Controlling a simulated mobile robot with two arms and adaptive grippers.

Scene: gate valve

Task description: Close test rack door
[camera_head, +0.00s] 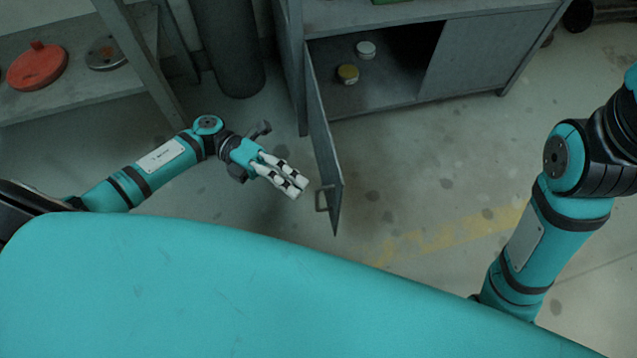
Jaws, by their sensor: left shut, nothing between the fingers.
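The test rack is a grey metal cabinet (478,62) at the top of the head view. Its left door (324,150) stands swung open toward me, seen almost edge on. A small handle (321,200) sits near the door's free end, on its left side. My left gripper (301,189) is shut and empty, just left of the handle, and seems apart from it. My right arm (545,220) is at the right edge; its gripper is out of view.
At the left, a grey shelf (95,88) holds a red disc-shaped part (37,68). A dark cylinder (228,50) stands beside the cabinet. The floor right of the door is clear.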

